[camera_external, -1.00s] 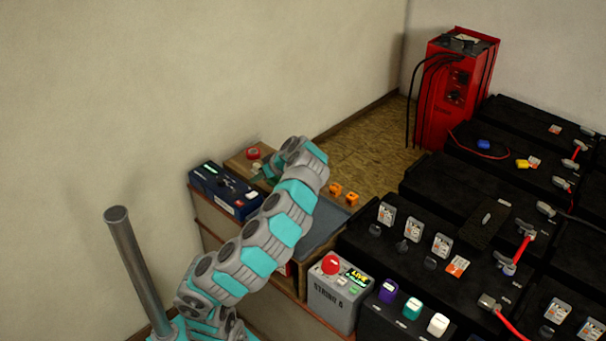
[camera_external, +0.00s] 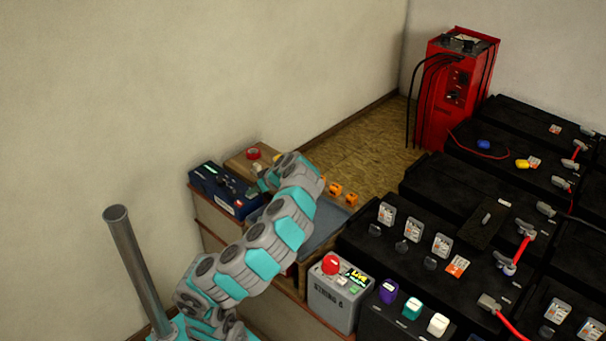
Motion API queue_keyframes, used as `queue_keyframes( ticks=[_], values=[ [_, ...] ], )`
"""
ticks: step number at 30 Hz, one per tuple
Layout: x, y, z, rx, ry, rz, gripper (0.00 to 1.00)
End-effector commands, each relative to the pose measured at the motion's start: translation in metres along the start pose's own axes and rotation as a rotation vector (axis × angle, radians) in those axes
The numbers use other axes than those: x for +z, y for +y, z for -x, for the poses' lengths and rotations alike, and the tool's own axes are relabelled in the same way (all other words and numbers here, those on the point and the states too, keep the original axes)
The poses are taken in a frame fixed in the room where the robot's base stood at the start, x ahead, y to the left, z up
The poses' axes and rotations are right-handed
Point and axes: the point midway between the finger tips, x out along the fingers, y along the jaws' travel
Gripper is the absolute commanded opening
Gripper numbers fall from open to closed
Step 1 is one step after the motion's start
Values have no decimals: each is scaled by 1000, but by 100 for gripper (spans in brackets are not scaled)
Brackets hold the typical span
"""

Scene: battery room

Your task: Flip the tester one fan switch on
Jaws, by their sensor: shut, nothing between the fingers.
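A dark blue box-shaped device (camera_external: 211,183) with small light-coloured marks on its top sits on the wooden bench by the left wall. It looks like a tester, but its labels and any fan switch are too small to make out. My gripper (camera_external: 261,187) is at the right side of this device, low beside its top face. It is shut with nothing held. My wrist hides part of the gripper, and I cannot tell whether it touches the device.
A red roll (camera_external: 253,154) and orange blocks (camera_external: 335,188) are on the bench around my wrist. A grey box (camera_external: 334,299) with a red knob stands in front. Black batteries (camera_external: 395,265) fill the right. A red cabinet (camera_external: 440,120) with cables stands behind.

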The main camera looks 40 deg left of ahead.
Motion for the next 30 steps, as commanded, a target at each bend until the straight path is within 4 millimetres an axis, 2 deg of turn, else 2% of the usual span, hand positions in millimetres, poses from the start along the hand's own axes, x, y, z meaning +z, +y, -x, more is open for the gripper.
queue_keyframes(
  ticks=[5,14,30],
  values=[
    [7,-1,-7,29,0,32,0],
    [4,-1,-4,33,-3,36,0],
    [0,14,0,35,-1,37,0]
  ],
)
